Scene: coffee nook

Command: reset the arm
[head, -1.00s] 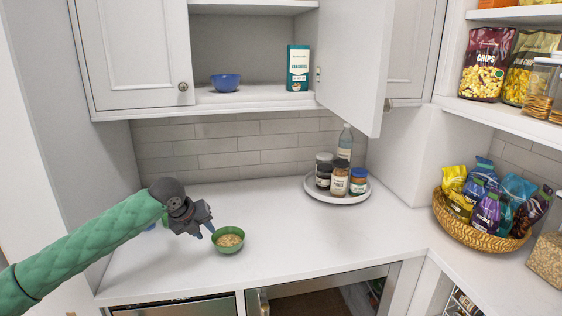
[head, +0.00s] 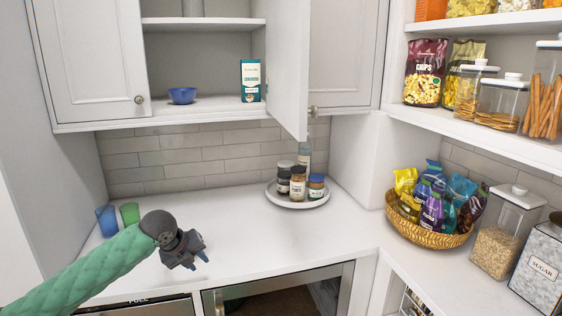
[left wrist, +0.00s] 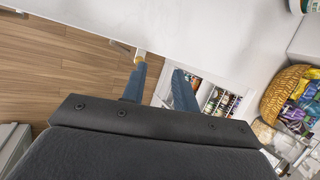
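My left arm comes in from the left in the head view. Its dark left gripper (head: 198,261) is over the front left of the white counter (head: 245,232). In the left wrist view, its two blue fingers (left wrist: 159,75) stand apart with nothing between them. Past them are the counter edge, the wood floor and an open drawer or compartment with packets. The green bowl with grain from the earlier head view does not show now; the gripper may cover it. My right gripper is not in view.
A blue cup (head: 106,220) and a green cup (head: 130,213) stand behind my left arm. A round tray (head: 298,203) holds jars and a bottle. A wicker basket (head: 424,234) of packets is at right. The cabinet door (head: 289,75) stands open. The middle counter is clear.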

